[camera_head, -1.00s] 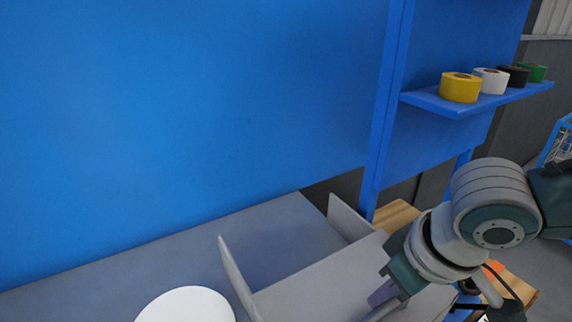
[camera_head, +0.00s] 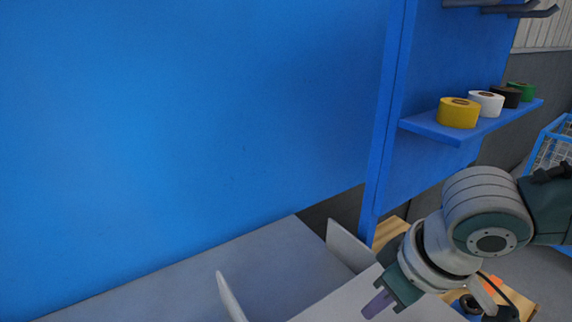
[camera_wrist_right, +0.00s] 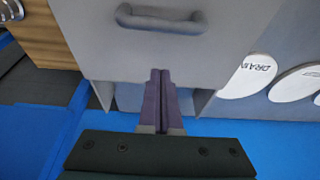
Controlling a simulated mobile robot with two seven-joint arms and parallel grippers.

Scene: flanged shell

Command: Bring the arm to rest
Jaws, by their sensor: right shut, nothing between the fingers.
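My right arm comes in from the right in the head view. My right gripper (camera_head: 378,303) is low at the right, over the grey panel, with its purple fingers pointing down and left. In the right wrist view its two purple fingers (camera_wrist_right: 160,100) lie side by side, shut, with nothing between them. They lie in front of a grey panel with a handle (camera_wrist_right: 162,20). I cannot tell whether they touch it. My left gripper is not in view.
A grey worktop (camera_head: 200,285) with upright grey dividers (camera_head: 348,245) runs along a blue back panel (camera_head: 190,120). A blue shelf (camera_head: 470,123) holds rolls of tape (camera_head: 458,113). White discs (camera_wrist_right: 250,76), one lettered "DRAIN", lie at right in the wrist view.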

